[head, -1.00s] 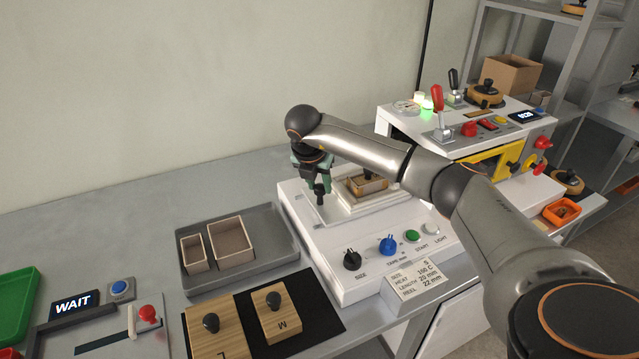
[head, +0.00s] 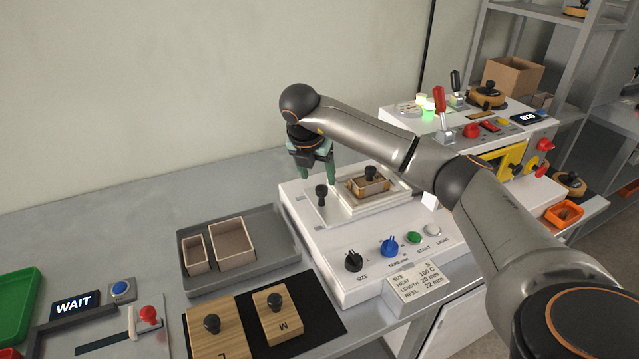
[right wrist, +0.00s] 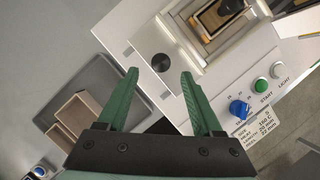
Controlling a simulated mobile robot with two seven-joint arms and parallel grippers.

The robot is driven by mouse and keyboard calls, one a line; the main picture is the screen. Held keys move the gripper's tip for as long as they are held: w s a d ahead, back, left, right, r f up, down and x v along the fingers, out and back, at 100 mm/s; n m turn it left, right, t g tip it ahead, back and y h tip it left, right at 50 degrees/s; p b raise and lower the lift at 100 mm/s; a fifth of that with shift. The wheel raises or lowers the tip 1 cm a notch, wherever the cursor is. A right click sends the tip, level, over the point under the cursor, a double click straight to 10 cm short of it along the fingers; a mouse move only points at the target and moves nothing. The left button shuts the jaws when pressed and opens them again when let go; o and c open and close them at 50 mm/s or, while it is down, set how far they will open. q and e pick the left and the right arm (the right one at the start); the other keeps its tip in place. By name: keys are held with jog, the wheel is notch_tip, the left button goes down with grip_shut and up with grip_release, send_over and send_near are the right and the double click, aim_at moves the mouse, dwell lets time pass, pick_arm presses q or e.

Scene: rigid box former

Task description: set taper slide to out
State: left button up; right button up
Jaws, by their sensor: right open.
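The white machine (head: 350,278) has a pale plate (head: 306,206) on its top left with a small upright black knob (head: 321,195), which I take for the taper slide's handle. The knob also shows in the right wrist view (right wrist: 161,62). My right gripper (head: 319,179) is open, with green fingers pointing down just above and behind the knob. In the right wrist view the knob lies beyond and between the two fingertips (right wrist: 160,74), with nothing held. I cannot read any in or out marking. My left gripper is not in view.
Right of the knob, a small wooden box form (head: 368,186) sits in a raised frame. Black and blue dials (head: 389,246) and a green button (head: 412,236) line the machine's front. A grey tray (head: 265,262) with two boxes stands left. My right arm spans above the machine.

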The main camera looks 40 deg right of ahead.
jog(key=v, duration=0.7)
jog(key=shift+r, duration=0.25)
jog(key=shift+s+a+f, duration=0.1)
jog(key=shift+s, duration=0.1)
